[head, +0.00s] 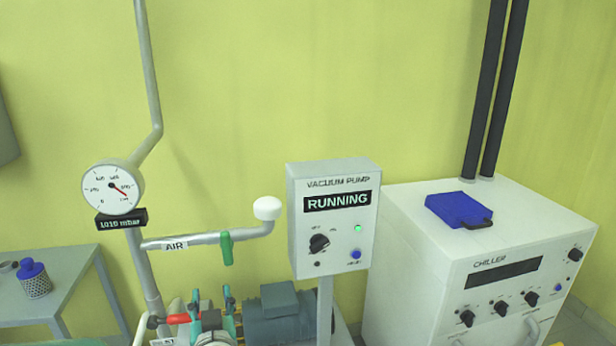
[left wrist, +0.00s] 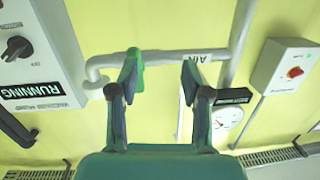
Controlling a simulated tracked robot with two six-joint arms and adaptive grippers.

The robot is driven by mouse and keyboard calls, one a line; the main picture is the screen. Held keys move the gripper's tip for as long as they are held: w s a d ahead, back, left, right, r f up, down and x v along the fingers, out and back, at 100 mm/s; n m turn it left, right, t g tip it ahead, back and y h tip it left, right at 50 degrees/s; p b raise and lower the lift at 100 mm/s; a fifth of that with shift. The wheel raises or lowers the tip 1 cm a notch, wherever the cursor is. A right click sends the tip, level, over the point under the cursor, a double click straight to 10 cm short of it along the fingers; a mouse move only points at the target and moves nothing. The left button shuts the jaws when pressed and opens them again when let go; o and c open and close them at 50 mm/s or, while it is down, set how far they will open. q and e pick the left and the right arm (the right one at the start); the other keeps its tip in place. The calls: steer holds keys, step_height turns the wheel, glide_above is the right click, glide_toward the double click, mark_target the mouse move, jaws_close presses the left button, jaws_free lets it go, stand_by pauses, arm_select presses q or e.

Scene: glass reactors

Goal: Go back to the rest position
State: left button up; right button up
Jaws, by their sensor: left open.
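My left gripper (head: 211,302) shows at the bottom of the head view, with its teal fingers apart and nothing between them. It is below the green valve handle (head: 226,248) on the AIR pipe (head: 190,241). In the left wrist view, my left gripper (left wrist: 160,80) is open and empty, facing the AIR pipe and the yellow wall. The green handle (left wrist: 138,70) appears there close to the left finger; I cannot tell whether they touch. My right gripper is not in view.
The vacuum pump box (head: 334,228) reads RUNNING. A pressure gauge (head: 112,188) reading 1015 mbar stands at left. A red handle (head: 178,319) and the pump motor (head: 283,312) lie low near the gripper. A chiller (head: 480,260) stands right, a side table (head: 60,275) left.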

arm_select(q)
steer(key=s+a+f+m+g+h+p, duration=0.1)
steer(key=s+f+g+h, duration=0.15)
steer(key=f, duration=0.95)
steer(key=s+a+f+m+g+h+p, duration=0.1)
steer(key=s+f+g, duration=0.25)
steer(key=f, duration=0.85)
steer(key=s+d+f+g+h, duration=0.3)
steer(key=s+d+f+g, duration=0.1)
steer(key=s, duration=0.6)
steer(key=s+d+f+g+h, duration=0.3)
steer(key=s+d+f+g, duration=0.2)
steer(key=s, duration=0.5)
step_height(320, 180, down, 2)
steer(key=shift+d+f+n+p, duration=0.15)
steer(key=shift+d+n+p, duration=0.2)
steer(key=shift+d, duration=0.45)
steer(key=shift+w+h, duration=0.1)
steer(key=shift+h, duration=0.15)
steer(key=shift+c, duration=0.6)
